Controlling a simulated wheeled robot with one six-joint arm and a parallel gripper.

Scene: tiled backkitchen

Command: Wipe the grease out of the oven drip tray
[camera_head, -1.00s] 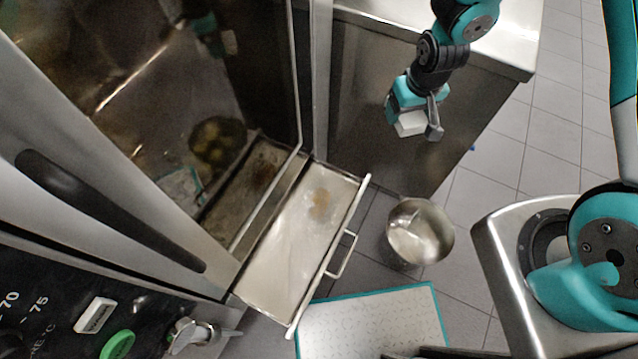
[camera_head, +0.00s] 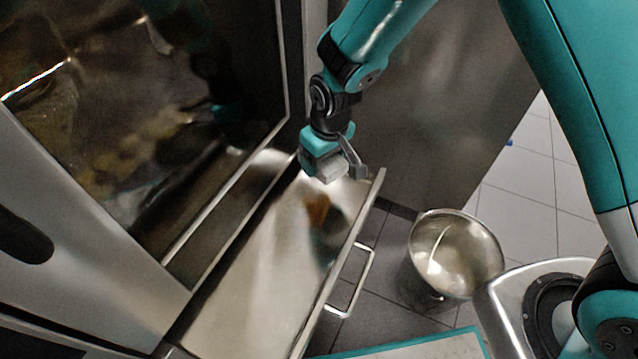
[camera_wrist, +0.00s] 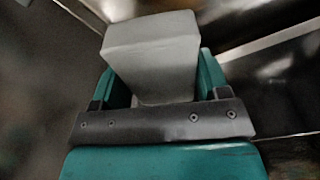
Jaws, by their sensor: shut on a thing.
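The oven drip tray (camera_head: 262,278) is a shallow steel drawer with a handle (camera_head: 350,283), pulled out below the oven door. A brown grease patch (camera_head: 318,212) lies on its floor toward the far end. My gripper (camera_head: 334,168) is over the far end of the tray, shut on a light grey block-shaped sponge (camera_head: 331,167). In the wrist view the sponge (camera_wrist: 152,52) sits between the teal fingers. The gap between sponge and tray floor is hard to judge; the sponge seems to be above it, just beyond the grease.
A steel bucket (camera_head: 432,280) stands on the tiled floor right of the tray. The oven's dark glass door (camera_head: 150,90) rises along the left. A steel cabinet (camera_head: 430,110) stands behind my arm. A teal-edged white mat (camera_head: 430,350) lies at the bottom.

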